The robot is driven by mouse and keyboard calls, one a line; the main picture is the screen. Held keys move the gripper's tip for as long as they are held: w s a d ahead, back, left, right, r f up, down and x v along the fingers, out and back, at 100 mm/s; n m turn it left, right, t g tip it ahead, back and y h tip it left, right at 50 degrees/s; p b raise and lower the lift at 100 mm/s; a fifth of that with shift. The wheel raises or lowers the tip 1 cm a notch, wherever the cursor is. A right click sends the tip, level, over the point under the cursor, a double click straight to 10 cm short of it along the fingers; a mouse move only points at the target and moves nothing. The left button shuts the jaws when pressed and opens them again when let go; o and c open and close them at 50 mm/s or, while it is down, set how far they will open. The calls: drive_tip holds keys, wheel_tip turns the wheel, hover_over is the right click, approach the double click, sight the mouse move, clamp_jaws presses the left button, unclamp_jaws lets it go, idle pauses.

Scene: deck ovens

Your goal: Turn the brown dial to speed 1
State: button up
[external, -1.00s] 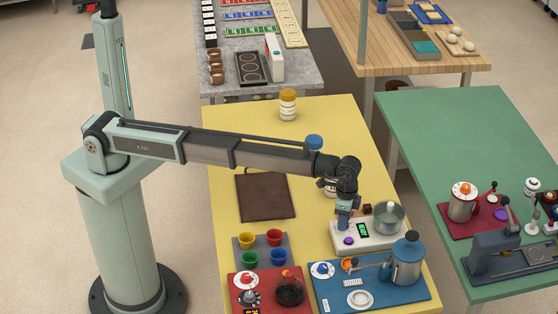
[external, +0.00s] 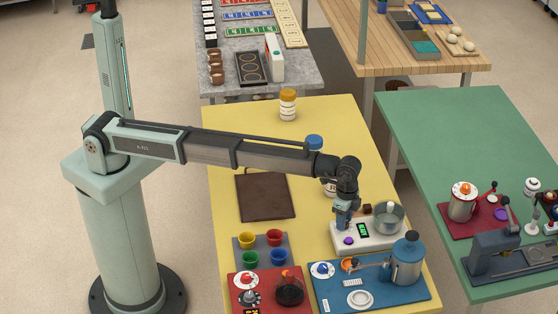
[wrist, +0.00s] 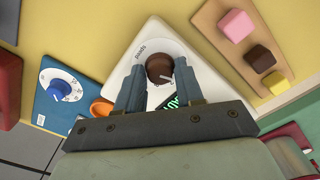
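The brown dial (wrist: 160,68) is round with a white pointer mark aimed to the lower right. It sits on a white appliance (wrist: 152,35) with printed lettering and a green-lit display (wrist: 171,103). My gripper (wrist: 157,70) is open, its two fingers on either side of the dial in the wrist view; contact is not clear. In the external view my gripper (external: 342,222) points down at the left part of the white appliance (external: 385,239) and hides the dial. That view shows a purple knob (external: 348,240) and a metal pot (external: 388,216) on the appliance.
A blue board (external: 327,297) with a blue dial (external: 322,268) and kettle (external: 406,262) lies in front. A red board (external: 238,292) and coloured cups (external: 263,248) are to the left. A wooden strip with blocks (wrist: 237,25) lies beside the appliance.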

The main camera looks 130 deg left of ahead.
drive_tip(key=o, duration=0.4)
wheel_tip(320, 180, up, 14)
idle(0.7)
drive_tip(key=shift+f, duration=0.15)
